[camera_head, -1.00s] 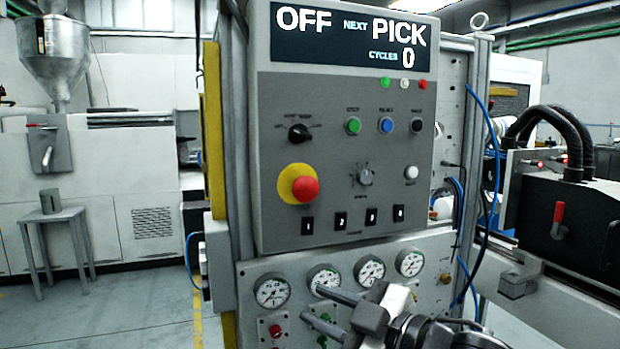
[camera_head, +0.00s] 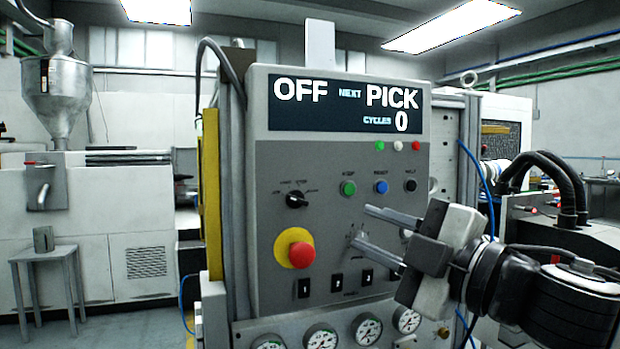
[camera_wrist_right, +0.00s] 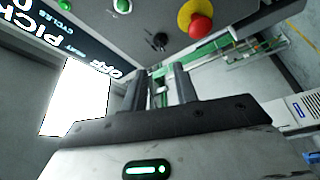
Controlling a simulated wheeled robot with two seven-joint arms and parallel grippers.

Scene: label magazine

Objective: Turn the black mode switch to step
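The black mode switch (camera_head: 297,200) is a small round knob at the left of the grey control panel (camera_head: 330,165), above the emergency stop. In the right wrist view the switch (camera_wrist_right: 160,41) is beyond the fingertips and apart from them. My right gripper (camera_head: 362,225) is open and empty, in front of the panel to the right of the switch; its fingers (camera_wrist_right: 160,72) are spread in the wrist view. The display (camera_head: 348,103) reads OFF, NEXT PICK, CYCLES 0. The switch's small position labels are too blurred to read. My left gripper is not in view.
A red emergency stop (camera_head: 300,255) on a yellow base sticks out below the switch. Green (camera_head: 348,188), blue (camera_head: 381,187) and black (camera_head: 411,185) buttons are to its right. Pressure gauges (camera_head: 367,328) line the bottom. Space directly before the switch looks clear.

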